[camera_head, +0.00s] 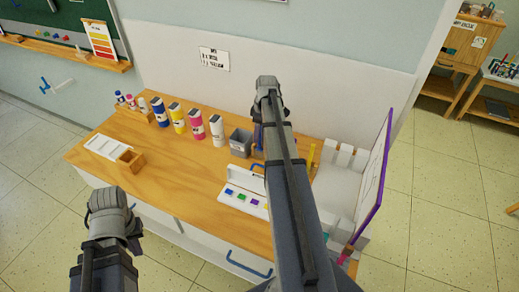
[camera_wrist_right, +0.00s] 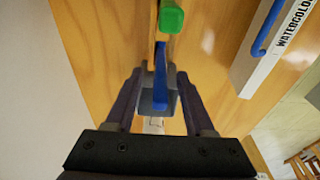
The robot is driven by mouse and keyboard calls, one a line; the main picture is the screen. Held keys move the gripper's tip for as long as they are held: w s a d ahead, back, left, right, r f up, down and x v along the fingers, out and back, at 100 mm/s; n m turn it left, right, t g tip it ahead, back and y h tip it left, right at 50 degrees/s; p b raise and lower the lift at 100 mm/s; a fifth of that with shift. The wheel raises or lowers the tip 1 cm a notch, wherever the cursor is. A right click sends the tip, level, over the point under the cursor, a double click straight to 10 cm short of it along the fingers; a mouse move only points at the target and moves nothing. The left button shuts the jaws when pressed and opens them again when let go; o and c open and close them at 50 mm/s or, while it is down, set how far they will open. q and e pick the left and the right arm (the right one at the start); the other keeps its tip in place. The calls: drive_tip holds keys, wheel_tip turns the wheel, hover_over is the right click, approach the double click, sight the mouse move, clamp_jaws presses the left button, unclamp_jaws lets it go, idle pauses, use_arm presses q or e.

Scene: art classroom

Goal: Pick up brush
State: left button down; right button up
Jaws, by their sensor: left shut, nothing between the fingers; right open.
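In the right wrist view a green-ended handle (camera_wrist_right: 171,17) and a blue handle (camera_wrist_right: 160,82) stand out near a small grey container (camera_wrist_right: 147,101). Either may be the brush; I cannot tell which, and no bristles show. My right gripper (camera_wrist_right: 160,78) has its fingers apart, one on each side of the blue handle, with no clear contact. In the head view my right gripper (camera_head: 268,88) is over the back of the table, and its arm hides much of what lies below. My left gripper (camera_head: 110,205) is shut and empty near the table's front left.
A purple-edged board (camera_head: 374,180) stands at the right.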

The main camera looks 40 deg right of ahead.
drive_tip(key=shift+w+f+b, duration=0.1)
drive_tip(key=shift+f+b, duration=0.4)
drive_tip(key=shift+f, duration=0.45)
drive_tip(key=shift+a+r, duration=0.1)
clamp_jaws()
